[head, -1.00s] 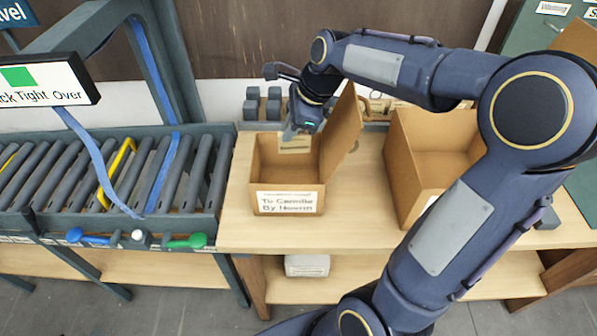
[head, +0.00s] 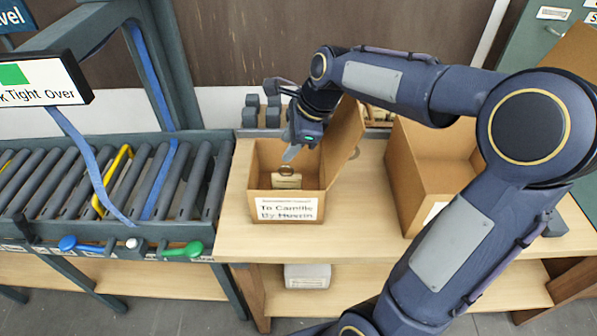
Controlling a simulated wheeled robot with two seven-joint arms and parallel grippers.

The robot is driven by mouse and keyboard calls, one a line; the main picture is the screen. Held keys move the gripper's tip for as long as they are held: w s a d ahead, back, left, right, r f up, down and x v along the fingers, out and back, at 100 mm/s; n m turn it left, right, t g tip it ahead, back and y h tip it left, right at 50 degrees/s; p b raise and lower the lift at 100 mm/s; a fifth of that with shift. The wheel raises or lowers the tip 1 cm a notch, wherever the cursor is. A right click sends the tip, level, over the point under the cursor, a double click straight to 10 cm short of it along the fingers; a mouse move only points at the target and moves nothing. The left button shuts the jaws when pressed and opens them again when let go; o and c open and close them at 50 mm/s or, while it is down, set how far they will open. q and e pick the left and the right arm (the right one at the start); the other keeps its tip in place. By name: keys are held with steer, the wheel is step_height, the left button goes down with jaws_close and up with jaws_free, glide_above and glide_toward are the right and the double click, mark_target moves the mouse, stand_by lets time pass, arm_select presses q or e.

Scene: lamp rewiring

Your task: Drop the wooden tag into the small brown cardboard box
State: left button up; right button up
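The small brown cardboard box (head: 258,200) stands open on the wooden bench, with a white label on its front and its lid raised at the right. The pale wooden tag (head: 287,182) is inside the box, with a dark ring at its top. My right gripper (head: 291,154) is over the box opening, just above the tag and apart from it. It looks open and empty, though one finger is mostly hidden. My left gripper is not in view.
A larger open cardboard box (head: 415,185) stands to the right, partly behind my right arm. A roller conveyor (head: 110,180) with blue straps is at the left. Dark grey blocks (head: 262,108) are behind the small box. Bare bench lies between the two boxes.

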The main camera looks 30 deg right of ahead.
steer(key=v, duration=0.7)
steer(key=shift+r, duration=0.35)
steer(key=shift+s+f, duration=0.1)
steer(key=shift+s, duration=0.1)
